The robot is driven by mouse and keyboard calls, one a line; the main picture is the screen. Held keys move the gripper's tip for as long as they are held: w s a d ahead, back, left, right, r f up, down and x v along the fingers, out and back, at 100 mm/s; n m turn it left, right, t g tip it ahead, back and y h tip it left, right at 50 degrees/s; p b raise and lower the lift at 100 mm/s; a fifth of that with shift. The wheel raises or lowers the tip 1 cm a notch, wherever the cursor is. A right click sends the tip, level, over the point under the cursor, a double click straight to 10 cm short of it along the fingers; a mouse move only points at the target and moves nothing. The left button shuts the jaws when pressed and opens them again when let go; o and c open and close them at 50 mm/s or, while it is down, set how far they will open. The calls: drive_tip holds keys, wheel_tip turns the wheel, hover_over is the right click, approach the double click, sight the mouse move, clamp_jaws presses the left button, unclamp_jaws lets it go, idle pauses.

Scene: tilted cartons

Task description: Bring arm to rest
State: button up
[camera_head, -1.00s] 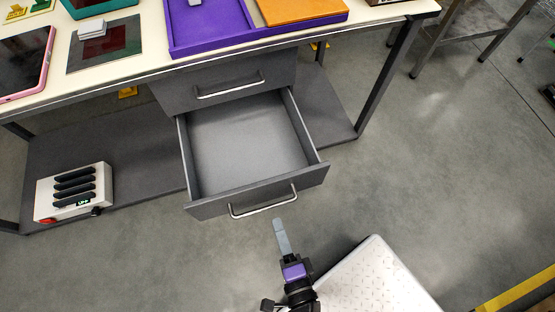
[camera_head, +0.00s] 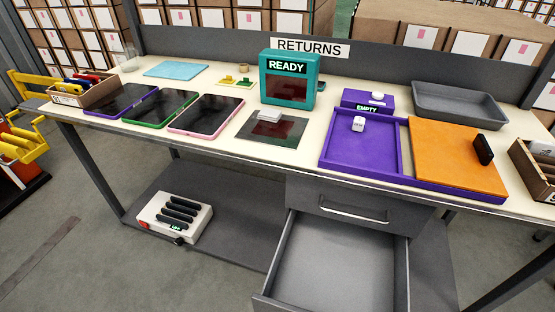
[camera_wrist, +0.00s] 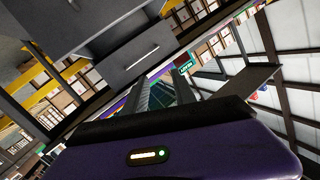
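My gripper (camera_wrist: 162,92) shows only in the wrist view, with its purple body along the bottom edge. Its two grey fingers appear apart, with nothing seen held between them. The head view now shows neither the gripper nor the arm. The lower drawer (camera_head: 335,265) under the bench is pulled out, and its visible inside is empty. A grey drawer front with a bar handle also shows in the wrist view (camera_wrist: 125,62), tilted, beyond the fingers.
The bench top (camera_head: 215,155) holds several tablets, a teal READY box (camera_head: 287,80), a purple tray (camera_head: 335,165) with a white item, an orange panel (camera_head: 455,155) and a grey bin (camera_head: 460,105). A white charger (camera_head: 175,218) sits on the lower shelf. The open drawer juts out in front.

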drive_tip(key=s+d+r+n+g+h, duration=0.1)
drive_tip(key=s+d+r+n+g, duration=0.15)
drive_tip(key=s+d, duration=0.4)
wheel_tip(320, 180, up, 13)
drive_tip(key=p, duration=1.2)
drive_tip(key=shift+w+a+n, duration=0.2)
drive_tip(key=shift+w+n, duration=0.1)
drive_tip(key=shift+n, duration=0.05)
drive_tip(key=shift+t, duration=0.25)
